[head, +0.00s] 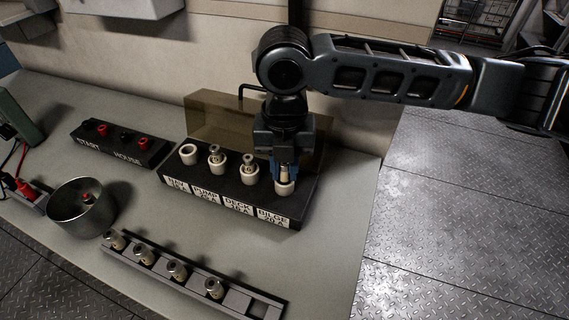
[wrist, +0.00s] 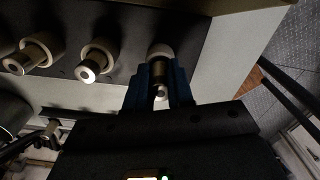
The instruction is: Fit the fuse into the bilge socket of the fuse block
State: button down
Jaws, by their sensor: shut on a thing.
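The black fuse block (head: 215,192) has a row of white round sockets with labels below. The label at the right end reads BILGE. My gripper (head: 284,170) is at that end, pointing down, its blue fingers shut on a fuse (wrist: 160,75). The fuse stands at the bilge socket (head: 285,187), lined up with it in both views. How deep it sits is hidden by the fingers. Fuses stand in the pump socket (head: 217,160) and the deck socket (head: 249,172). The nav socket (head: 189,153) at the left end is empty.
A rail (head: 236,299) with several fuses lies in front; its right end slot is empty. A metal bowl (head: 82,210) and a black block with red knobs (head: 120,145) are to the left. A brownish see-through cover (head: 215,110) stands behind the block.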

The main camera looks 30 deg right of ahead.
jog(key=shift+f, duration=0.25)
jog(key=shift+r, duration=0.2)
jog(key=shift+r+p, duration=0.75)
jog(key=shift+r, duration=0.15)
jog(key=shift+f+b, duration=0.6)
jog(key=shift+f, duration=0.45)
dwell(1.3)
jog(key=c, duration=0.9)
grip_release()
jog(key=shift+r, duration=0.1)
notch_tip(320, 180, up, 8)
jog(key=shift+f+b, duration=0.2)
jog(key=shift+b, duration=0.1)
